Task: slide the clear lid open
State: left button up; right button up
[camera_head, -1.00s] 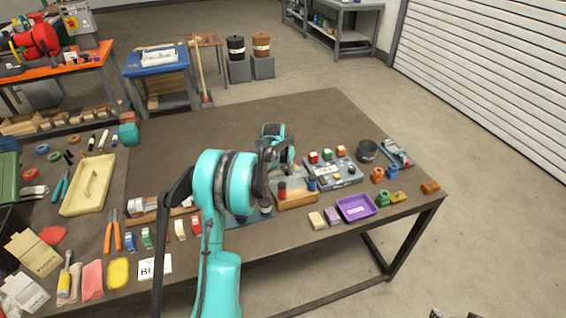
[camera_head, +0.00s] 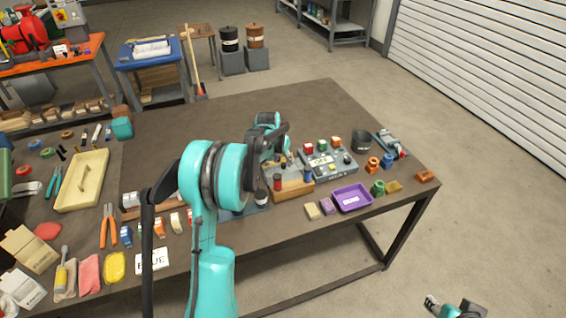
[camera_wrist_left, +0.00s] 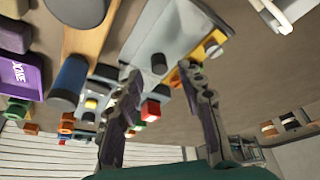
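In the left wrist view a pale, see-through-looking plate (camera_wrist_left: 150,32), apparently the clear lid, lies beside a wooden strip (camera_wrist_left: 95,38). A dark round knob (camera_wrist_left: 158,62) stands on it. My left gripper (camera_wrist_left: 158,74) is open, one finger on each side of the knob; contact cannot be told. In the head view the wooden box (camera_head: 293,192) stands near the table's front edge, and my left gripper (camera_head: 285,158) is over its far side. The lid is hard to make out there, partly hidden by my arm. My right gripper (camera_head: 440,304) is at the bottom right, off the table.
A grey panel (camera_head: 318,172) with coloured buttons lies behind and right of the box. A purple tray (camera_head: 352,202), a dark cup (camera_head: 361,141) and several small coloured parts are to the right. The back middle of the table is clear.

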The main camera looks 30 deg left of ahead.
pick_arm(q)
jog(key=v, duration=0.9)
jog(key=shift+r, duration=0.35)
jog(key=shift+s, duration=0.1)
jog(key=s+d+r+t, duration=0.1)
jog(key=s+d+r, duration=0.5)
jog(key=s+d, duration=0.65)
jog(key=s+d+f, duration=0.2)
jog(key=s+d, duration=0.2)
jog(key=s, duration=0.4)
jog(key=s+d+f+m+t, duration=0.1)
jog(key=s+d+f, duration=0.2)
jog(key=s+d, duration=0.2)
jog(key=s, duration=0.3)
jog(key=shift+s+d+t, duration=0.25)
jog(key=shift+s+t, duration=0.05)
